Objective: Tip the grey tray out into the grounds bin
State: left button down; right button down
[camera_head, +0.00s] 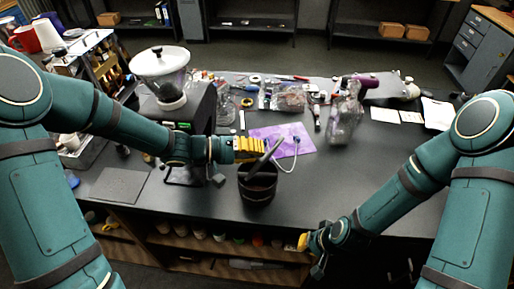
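The grounds bin (258,197) is a dark round tub standing upright on the bench near its front edge, in the middle of the head view. My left gripper (266,147), with a yellow body, reaches in from the left just above and behind the bin. A thin grey piece, apparently the grey tray (263,160), is at its fingers, steeply tilted, with its lower end over the bin's mouth. The fingers seem closed on it, partly hidden. Whether anything is in the tray or bin cannot be made out. My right gripper (318,266) hangs low at the bench's front edge, apart from the bin.
A brewer (190,110) with a clear hopper stands left of the bin. A purple mat (285,138) with a white hose lies behind the bin. A dark grey mat (118,185) lies at left. Tools and a clear container (343,118) are further back. The bench right of the bin is clear.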

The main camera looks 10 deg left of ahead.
pick_arm(q)
jog(key=s+d+f+m+t+y+b, duration=0.3)
jog(key=d+m+y+b, duration=0.3)
jog(key=b, duration=0.8)
jog(key=s+d+y, duration=0.1)
jog(key=y, duration=0.2)
jog(key=shift+s+d+f+m+y+b, duration=0.25)
jog(key=shift+d+f+m+y+b, duration=0.05)
jog(key=shift+d+f+y+b, duration=0.1)
